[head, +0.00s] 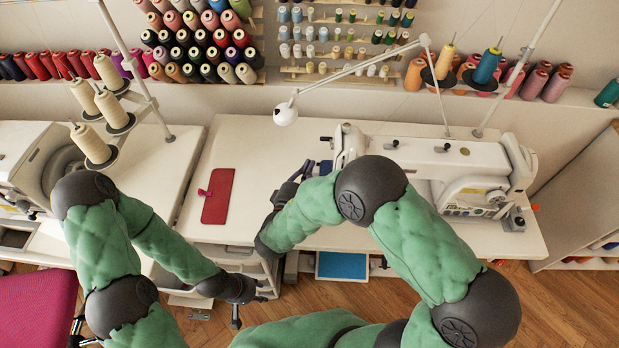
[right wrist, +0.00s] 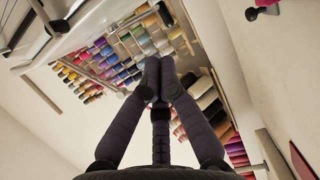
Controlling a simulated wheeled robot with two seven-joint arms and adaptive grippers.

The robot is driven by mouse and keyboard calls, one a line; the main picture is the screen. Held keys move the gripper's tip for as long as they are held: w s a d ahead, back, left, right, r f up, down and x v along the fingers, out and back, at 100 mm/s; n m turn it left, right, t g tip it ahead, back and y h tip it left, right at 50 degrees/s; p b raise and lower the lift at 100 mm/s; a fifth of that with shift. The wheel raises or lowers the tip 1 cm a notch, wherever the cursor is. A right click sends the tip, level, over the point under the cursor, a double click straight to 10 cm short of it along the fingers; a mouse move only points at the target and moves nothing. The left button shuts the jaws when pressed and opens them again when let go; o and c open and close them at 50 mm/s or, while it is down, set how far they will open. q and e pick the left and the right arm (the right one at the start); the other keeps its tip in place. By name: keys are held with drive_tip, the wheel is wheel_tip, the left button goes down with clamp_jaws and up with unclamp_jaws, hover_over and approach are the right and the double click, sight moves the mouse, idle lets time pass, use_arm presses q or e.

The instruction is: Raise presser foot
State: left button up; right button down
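The white sewing machine (head: 440,155) stands on the right table. Its needle end (head: 340,146) is at the left of its head. The presser foot itself cannot be made out; my right arm covers the area just below. My right gripper (head: 305,170) is just left of the needle end, above the table. In the right wrist view the fingers of the right gripper (right wrist: 155,66) come together at the tips, with nothing seen between them. My left gripper (head: 237,312) hangs low in front of the table edge; its fingers are too small to judge.
A red mat (head: 217,196) lies on the left part of the table (head: 250,150). A white lamp (head: 286,114) hangs over the table. A second machine (head: 40,158) stands at the left. Racks of thread spools (head: 200,45) line the wall. A blue pedal (head: 342,265) is below.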

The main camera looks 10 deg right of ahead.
wheel_tip(320, 180, down, 4)
drive_tip(key=b, duration=0.3)
use_arm(q)
drive_tip(key=shift+f, duration=1.75)
use_arm(e)
drive_tip(key=shift+x, duration=5.65)
drive_tip(key=shift+r, duration=0.25)
